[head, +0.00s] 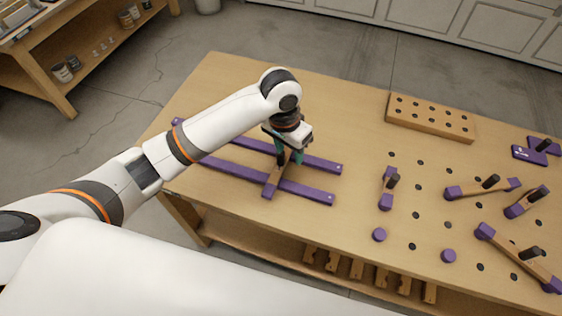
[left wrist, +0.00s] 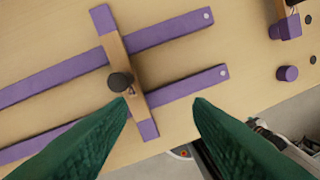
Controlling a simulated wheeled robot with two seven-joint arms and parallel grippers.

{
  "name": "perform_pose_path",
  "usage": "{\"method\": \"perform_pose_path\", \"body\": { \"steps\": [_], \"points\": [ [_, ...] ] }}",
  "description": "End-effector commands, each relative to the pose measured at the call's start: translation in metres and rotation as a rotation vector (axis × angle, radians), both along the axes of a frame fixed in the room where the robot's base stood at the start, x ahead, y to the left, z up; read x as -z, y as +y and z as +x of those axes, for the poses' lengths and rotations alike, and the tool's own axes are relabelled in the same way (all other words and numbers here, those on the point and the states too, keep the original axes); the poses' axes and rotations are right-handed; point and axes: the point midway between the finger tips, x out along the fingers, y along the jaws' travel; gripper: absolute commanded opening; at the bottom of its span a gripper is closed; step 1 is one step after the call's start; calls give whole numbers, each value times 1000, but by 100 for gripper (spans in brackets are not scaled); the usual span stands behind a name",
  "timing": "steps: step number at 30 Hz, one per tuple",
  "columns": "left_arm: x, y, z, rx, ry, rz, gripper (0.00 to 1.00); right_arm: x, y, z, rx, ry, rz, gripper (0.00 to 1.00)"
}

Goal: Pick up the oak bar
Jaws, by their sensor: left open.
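A wood-coloured bar (head: 275,179), which I take for the oak bar, has purple ends and lies across two purple strips on the bench. In the left wrist view the bar (left wrist: 113,50) runs from upper left to lower middle, with a dark round knob (left wrist: 120,82) on it. My left gripper (head: 289,160) is over the bar, pointing down, and hides part of it. In the left wrist view the green fingers of the left gripper (left wrist: 162,104) are wide apart, with the bar nearer the left finger. Whether they touch is unclear. My right gripper is out of view.
Purple strips (head: 315,193) lie under the bar. To the right are several purple-ended bars with dark knobs (head: 482,188), two purple discs (head: 379,235), and holes in the benchtop. A wooden block with holes (head: 430,118) stands at the back. The bench's near left is clear.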

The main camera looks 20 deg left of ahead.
Motion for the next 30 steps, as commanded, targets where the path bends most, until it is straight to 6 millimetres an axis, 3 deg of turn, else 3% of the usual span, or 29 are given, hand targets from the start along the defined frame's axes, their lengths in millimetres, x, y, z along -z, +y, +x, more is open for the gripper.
{"method": "perform_pose_path", "body": {
  "steps": [3, 8, 11, 18, 26, 30],
  "points": [
    [-24, 20, 22, -45, 22, 64, 47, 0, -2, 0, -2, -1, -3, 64],
    [-37, 32, 32, -81, 42, 97, 47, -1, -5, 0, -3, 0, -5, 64],
    [-28, 33, 32, -86, 49, 102, 47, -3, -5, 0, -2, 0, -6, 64],
    [13, 32, 32, -84, 49, 101, 47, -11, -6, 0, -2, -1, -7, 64],
    [34, 32, 33, -85, 47, 100, 47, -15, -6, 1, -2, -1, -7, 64],
    [54, 31, 34, -83, 48, 101, 47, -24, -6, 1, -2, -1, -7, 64]
  ]
}}
